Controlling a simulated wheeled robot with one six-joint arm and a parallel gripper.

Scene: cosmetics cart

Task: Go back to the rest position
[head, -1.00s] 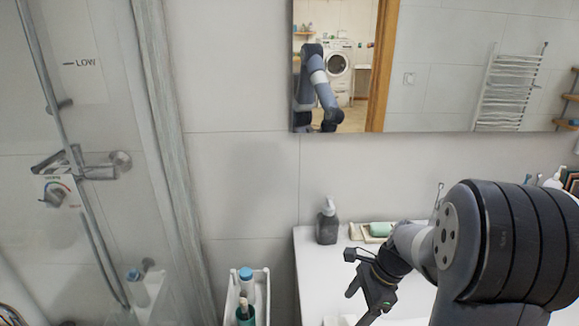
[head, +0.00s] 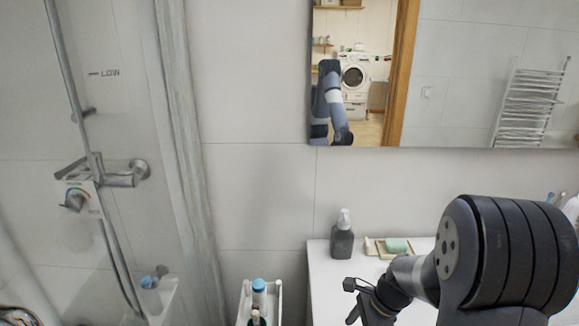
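My gripper (head: 366,302) is at the lower middle right, over the front left part of the white counter (head: 325,283). I see nothing held in the part that shows. My arm comes in from the right and hides much of the counter. The white cart (head: 278,302) stands left of the counter, with a blue-capped bottle (head: 259,292) and a dark-topped item (head: 255,316) in it.
A grey pump bottle (head: 342,236) stands on the counter near the wall. Right of it is a tray (head: 381,250) with a green soap bar (head: 397,245). A mirror (head: 470,60) hangs above. A glass shower screen (head: 130,120) stands at the left.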

